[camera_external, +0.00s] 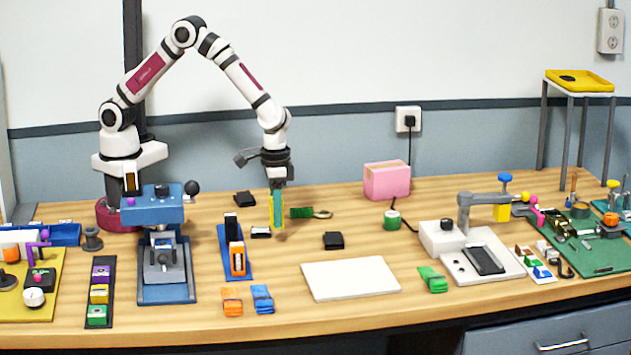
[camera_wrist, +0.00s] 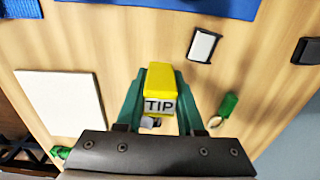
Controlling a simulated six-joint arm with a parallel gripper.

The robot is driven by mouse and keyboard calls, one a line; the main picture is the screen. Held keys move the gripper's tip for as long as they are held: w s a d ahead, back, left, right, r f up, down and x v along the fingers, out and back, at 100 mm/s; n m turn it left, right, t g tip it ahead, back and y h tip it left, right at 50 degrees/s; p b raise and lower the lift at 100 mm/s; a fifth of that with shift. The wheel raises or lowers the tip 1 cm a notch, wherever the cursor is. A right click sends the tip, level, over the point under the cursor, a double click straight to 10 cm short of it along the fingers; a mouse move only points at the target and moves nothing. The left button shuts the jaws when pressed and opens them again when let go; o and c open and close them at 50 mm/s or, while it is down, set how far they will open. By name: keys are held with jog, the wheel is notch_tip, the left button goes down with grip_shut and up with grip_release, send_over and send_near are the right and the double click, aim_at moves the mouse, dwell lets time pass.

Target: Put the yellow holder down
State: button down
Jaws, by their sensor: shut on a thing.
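The yellow holder is upright between my gripper's fingers in the external view (camera_external: 277,222). In the wrist view its yellow body (camera_wrist: 160,76) faces me with a label reading TIP. My gripper (camera_external: 277,207) points down over the middle-left of the table, its teal fingers shut on the holder's two sides; they also show in the wrist view (camera_wrist: 161,88). The holder's lower end is close to the tabletop, with a faint shadow by it. I cannot tell whether it touches the wood.
A small black-and-white block (camera_external: 261,232) lies just left of the holder, and a green strap with a ring (camera_external: 310,213) lies to its right. A black block (camera_external: 334,240), a white board (camera_external: 350,278) and a blue tray (camera_external: 224,246) are nearby. Bare wood lies between them.

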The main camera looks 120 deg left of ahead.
aim_at(281, 244)
jog(key=f, duration=0.2)
jog(key=a+f, duration=0.1)
jog(key=f, duration=0.1)
jog(key=shift+w+a, duration=0.1)
jog(key=shift+f, duration=0.35)
jog(key=shift+f, duration=0.15)
jog(key=c, duration=0.5)
grip_release()
